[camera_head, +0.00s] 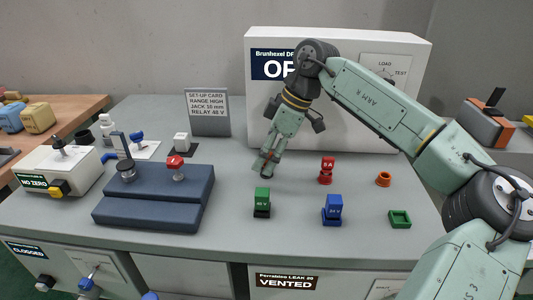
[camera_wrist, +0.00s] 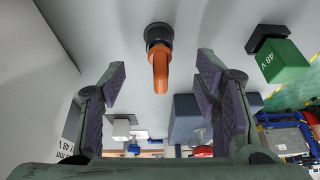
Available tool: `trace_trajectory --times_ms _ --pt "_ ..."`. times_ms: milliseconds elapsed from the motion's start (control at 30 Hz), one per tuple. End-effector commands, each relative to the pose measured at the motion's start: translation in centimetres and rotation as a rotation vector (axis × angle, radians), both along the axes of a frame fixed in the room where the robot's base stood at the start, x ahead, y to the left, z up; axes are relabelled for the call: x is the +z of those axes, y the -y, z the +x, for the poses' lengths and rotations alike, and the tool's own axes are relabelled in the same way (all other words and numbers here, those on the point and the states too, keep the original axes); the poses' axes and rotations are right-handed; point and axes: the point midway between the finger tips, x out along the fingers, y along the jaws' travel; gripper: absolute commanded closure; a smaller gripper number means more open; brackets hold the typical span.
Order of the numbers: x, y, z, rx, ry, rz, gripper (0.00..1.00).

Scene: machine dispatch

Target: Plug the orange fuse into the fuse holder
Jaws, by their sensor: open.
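An orange piece on a round black base (camera_wrist: 160,70) stands on the grey table and seems to be the orange fuse. In the head view it is mostly hidden by the fingers. My gripper (camera_head: 265,165) is low over the table, left of the red block. In the wrist view my gripper (camera_wrist: 159,85) has its two fingers spread, one either side of the orange piece, with clear gaps. I cannot make out which thing is the fuse holder.
A green 48 V block (camera_head: 262,200), a blue block (camera_head: 333,209), a red block (camera_head: 326,170), an orange ring (camera_head: 383,179) and a green square tray (camera_head: 400,225) stand nearby. A dark blue stepped block (camera_head: 140,212) is left. A white cabinet (camera_head: 350,130) stands behind.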

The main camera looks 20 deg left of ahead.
Motion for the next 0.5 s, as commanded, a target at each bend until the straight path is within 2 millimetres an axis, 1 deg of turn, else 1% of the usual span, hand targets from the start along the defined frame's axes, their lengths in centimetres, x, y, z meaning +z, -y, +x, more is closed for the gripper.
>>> trace_trajectory --times_ms 233,500 --pt "0.2 0.0 0.0 0.000 0.000 0.000 0.44" --pt "1.6 0.0 0.0 0.000 0.001 -0.001 0.44"
